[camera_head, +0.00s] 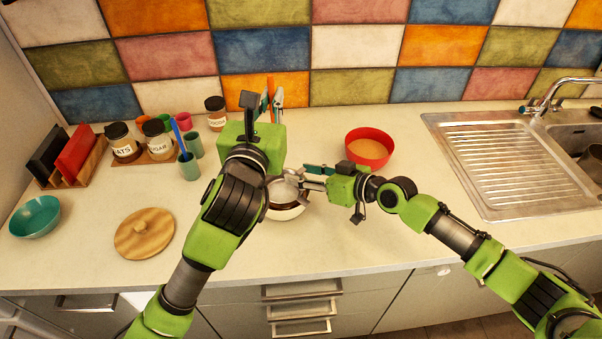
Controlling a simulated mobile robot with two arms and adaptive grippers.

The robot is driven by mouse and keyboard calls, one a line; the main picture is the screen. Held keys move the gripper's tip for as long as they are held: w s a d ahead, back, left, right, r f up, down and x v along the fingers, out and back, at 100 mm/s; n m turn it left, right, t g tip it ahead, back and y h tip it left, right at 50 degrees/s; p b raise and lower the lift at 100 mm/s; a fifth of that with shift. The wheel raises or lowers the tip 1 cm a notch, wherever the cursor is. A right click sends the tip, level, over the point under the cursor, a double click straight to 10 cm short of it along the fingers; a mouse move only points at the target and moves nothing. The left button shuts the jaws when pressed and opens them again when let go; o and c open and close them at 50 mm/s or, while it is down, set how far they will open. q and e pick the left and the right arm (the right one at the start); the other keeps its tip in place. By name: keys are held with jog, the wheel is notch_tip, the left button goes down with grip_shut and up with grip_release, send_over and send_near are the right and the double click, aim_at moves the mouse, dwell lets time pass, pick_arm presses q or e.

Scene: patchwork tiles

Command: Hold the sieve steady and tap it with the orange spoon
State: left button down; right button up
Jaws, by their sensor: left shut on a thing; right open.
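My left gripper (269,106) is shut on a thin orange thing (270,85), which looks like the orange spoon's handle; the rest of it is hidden. It is held upright toward the tiled wall. The sieve (283,190) is a grey metal shape over a pale bowl with a dark inside (288,213), in the middle of the counter. My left arm covers part of both. My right gripper (308,178) is open at the sieve's right side, its fingers close to the metal. I cannot tell whether they touch it.
A red bowl with tan contents (369,149) stands behind my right gripper. At the left are labelled jars (123,146), cups (189,167), a wooden lid (145,236) and a teal bowl (36,218). The sink (580,140) is far right. The front right counter is clear.

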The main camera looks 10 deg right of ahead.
jog(key=shift+w+a+f, duration=0.2)
jog(key=shift+w+a, duration=0.15)
jog(key=shift+a, duration=0.05)
jog(key=c, duration=1.1)
jog(key=shift+c, duration=0.3)
jog(key=shift+s+f, duration=0.1)
pick_arm(q)
jog(key=shift+s, duration=0.15)
jog(key=s+f, duration=0.7)
jog(key=shift+d, duration=0.35)
